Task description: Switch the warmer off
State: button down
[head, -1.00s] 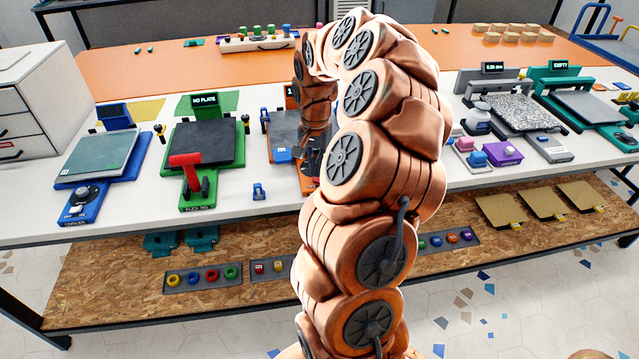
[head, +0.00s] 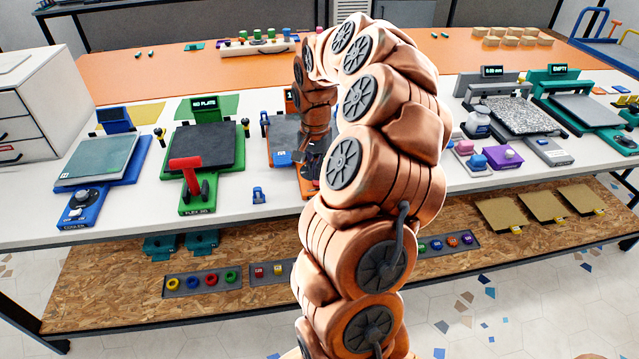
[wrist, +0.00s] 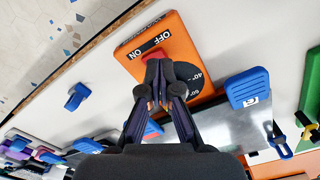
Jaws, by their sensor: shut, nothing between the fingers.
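The orange warmer (head: 284,155) stands on the white bench, partly hidden behind my arm in the head view. In the wrist view its orange front panel (wrist: 188,52) carries a switch (wrist: 153,54) with OFF and ON lettering, and a dark dial with temperature marks beside it. A red part shows by the lettering. My gripper (wrist: 158,68) is shut and empty, its fingertips right over the switch and covering part of it. I cannot tell whether they touch it. In the head view my gripper (head: 311,160) is at the warmer's front, partly hidden by my arm.
The blue cooler (head: 85,195) and the green plate unit with a red handle (head: 188,175) stand to the left. A small blue clip (head: 259,195) lies between. A blue part (wrist: 248,88) sits beside the dial in the wrist view.

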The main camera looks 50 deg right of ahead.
aim_at(315, 183)
jog(key=shift+f+b, duration=0.9)
jog(key=shift+f, duration=0.25)
dwell(1.3)
jog(key=shift+r, duration=0.15)
jog(key=shift+r+p, duration=0.35)
jog(key=shift+r, duration=3)
jog(key=shift+a, duration=0.1)
